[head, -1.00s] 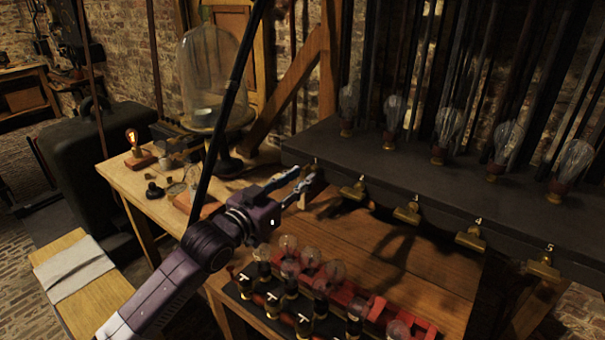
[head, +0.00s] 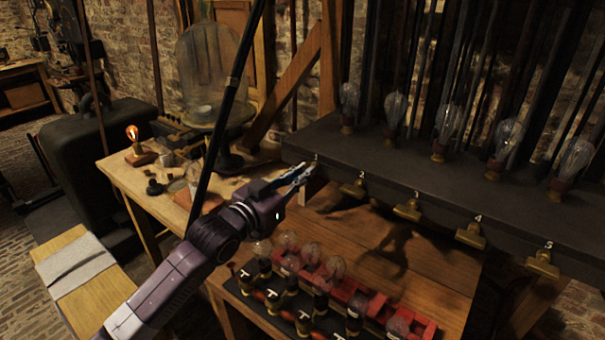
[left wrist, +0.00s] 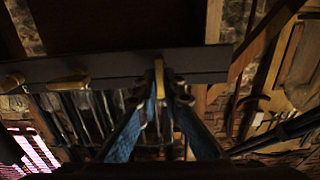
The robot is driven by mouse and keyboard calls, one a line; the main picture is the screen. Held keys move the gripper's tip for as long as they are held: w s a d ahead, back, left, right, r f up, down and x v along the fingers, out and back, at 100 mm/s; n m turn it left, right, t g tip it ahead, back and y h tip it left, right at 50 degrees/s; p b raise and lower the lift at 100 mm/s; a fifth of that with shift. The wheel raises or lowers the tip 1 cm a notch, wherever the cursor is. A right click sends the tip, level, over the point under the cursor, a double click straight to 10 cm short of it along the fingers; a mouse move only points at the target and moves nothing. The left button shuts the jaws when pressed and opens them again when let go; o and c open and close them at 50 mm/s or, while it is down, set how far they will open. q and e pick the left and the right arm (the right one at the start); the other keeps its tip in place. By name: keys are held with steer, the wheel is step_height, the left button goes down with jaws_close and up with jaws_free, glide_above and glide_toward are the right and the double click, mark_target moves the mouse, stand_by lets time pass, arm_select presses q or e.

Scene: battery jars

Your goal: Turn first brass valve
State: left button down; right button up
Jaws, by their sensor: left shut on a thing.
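My left gripper (head: 303,172) is at the left front end of the dark shelf. In the left wrist view (left wrist: 160,97) its blue fingers are shut on a brass valve (left wrist: 159,76), the first in the row, whose handle stands upright between the tips. In the head view the fingers largely hide this valve. The other brass valves hang along the shelf's front edge: the second (head: 353,188), the third (head: 407,209), the fourth (head: 471,236) and the fifth (head: 543,263). My right gripper is not in view.
The dark shelf (head: 385,185) carries several glass bulbs. Below stands a red rack (head: 375,304) with small bulbs and black-topped parts on the wooden table (head: 430,262). A glass bell jar (head: 214,75) and a lit bulb (head: 132,134) stand behind to the left.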

arm_select(q)
steer(key=shift+m, duration=0.3)
steer(key=shift+s+d+f+m+p, duration=0.1)
steer(key=shift+m+p, duration=0.5)
steer(key=shift+m, duration=2.25)
steer(key=shift+d+f+m+p, duration=0.15)
steer(key=shift+m+p, duration=0.4)
steer(key=shift+m, duration=2.35)
steer(key=shift+s+a+f+m+p, duration=0.1)
steer(key=shift+m+p, duration=0.5)
steer(key=shift+m, duration=2.25)
steer(key=c, duration=2.1)
jaws_free()
steer(key=v, duration=1.2)
steer(key=shift+d, duration=0.1)
